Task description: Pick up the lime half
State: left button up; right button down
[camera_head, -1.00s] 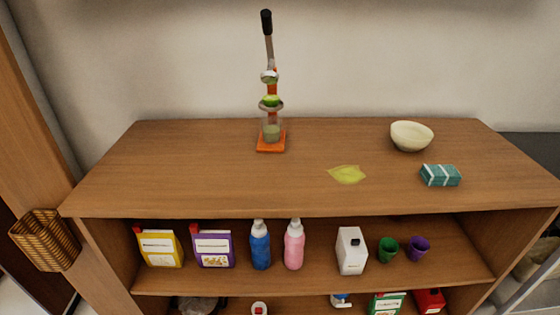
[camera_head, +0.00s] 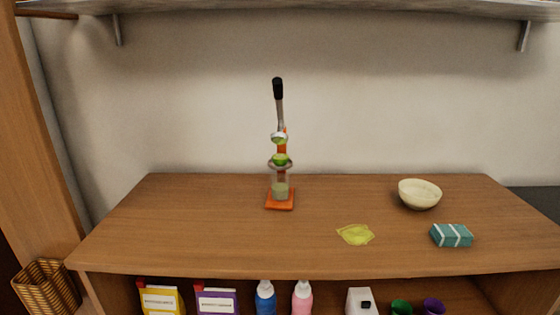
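A green lime half (camera_head: 280,159) sits in the cup of a manual citrus press, under its raised pressing part. The press (camera_head: 281,202) has an orange base, an upright black-tipped lever, and a glass with pale green liquid below the cup. It stands near the back of the wooden shelf top, left of centre. Neither of my grippers shows in the head view.
The left side is clear. A wall shelf (camera_head: 300,9) hangs above. A wicker basket (camera_head: 47,288) stands at lower left.

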aim_at(278, 159)
jog(key=i+j, duration=0.15)
jog(key=j, duration=0.3)
jog(key=i+j+z, duration=0.1)
jog(key=j, duration=0.35)
jog(key=i+j+z, duration=0.1)
jog(key=j, duration=0.35)
jog(key=i+j, duration=0.15)
jog(key=j, duration=0.3)
